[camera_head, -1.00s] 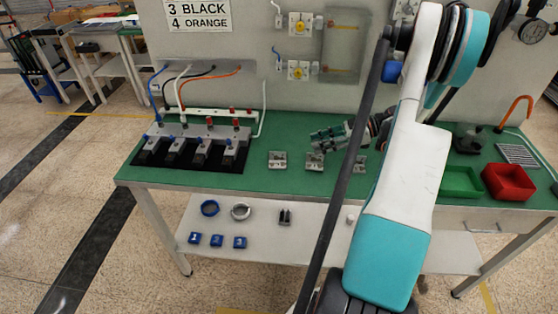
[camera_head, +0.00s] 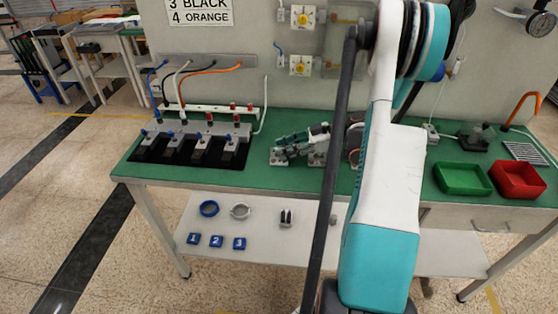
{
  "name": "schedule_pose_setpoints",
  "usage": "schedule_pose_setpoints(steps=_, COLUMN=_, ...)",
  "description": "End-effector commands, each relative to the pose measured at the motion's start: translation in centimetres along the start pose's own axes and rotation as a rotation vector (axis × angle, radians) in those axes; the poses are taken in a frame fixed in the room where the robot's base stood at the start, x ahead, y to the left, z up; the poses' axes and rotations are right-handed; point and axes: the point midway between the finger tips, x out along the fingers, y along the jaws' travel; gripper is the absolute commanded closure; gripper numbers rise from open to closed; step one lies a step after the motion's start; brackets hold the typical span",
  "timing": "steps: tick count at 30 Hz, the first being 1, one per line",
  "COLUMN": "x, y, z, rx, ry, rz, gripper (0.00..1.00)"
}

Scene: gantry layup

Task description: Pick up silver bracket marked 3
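Silver brackets stand on the green bench top. The left one (camera_head: 279,158) shows just below my gripper's fingertips. A second one (camera_head: 316,159) shows beneath the rear of my gripper. Marks on them are too small to read, so I cannot tell which is marked 3. My gripper (camera_head: 279,149) reaches left over the brackets with its fingers pointing left. It looks close above the left bracket, but whether it touches is unclear. Its finger opening cannot be made out. The spot to the right of the second bracket is hidden by my arm.
A black fixture (camera_head: 190,150) with grey clamps and cables stands left on the bench. A green bin (camera_head: 462,179) and a red bin (camera_head: 518,180) stand right. The lower shelf (camera_head: 270,247) holds numbered blue blocks (camera_head: 216,241) and rings. The upright panel (camera_head: 270,80) closes the back.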

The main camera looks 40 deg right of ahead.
Motion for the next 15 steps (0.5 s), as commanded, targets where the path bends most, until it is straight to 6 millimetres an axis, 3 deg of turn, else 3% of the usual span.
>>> schedule_pose_setpoints(steps=7, x=0.51, y=-0.01, z=-0.07, rx=0.0, ry=0.0, rz=0.001, gripper=0.72)
schedule_pose_setpoints(steps=8, x=0.51, y=-0.01, z=-0.07, rx=0.0, ry=0.0, rz=0.001, gripper=0.75)
schedule_pose_setpoints(steps=11, x=0.5, y=0.0, z=-0.06, rx=0.0, ry=0.0, rz=0.001, gripper=0.97)
schedule_pose_setpoints(steps=15, x=0.49, y=-0.01, z=-0.06, rx=0.0, ry=0.0, rz=0.001, gripper=1.0)
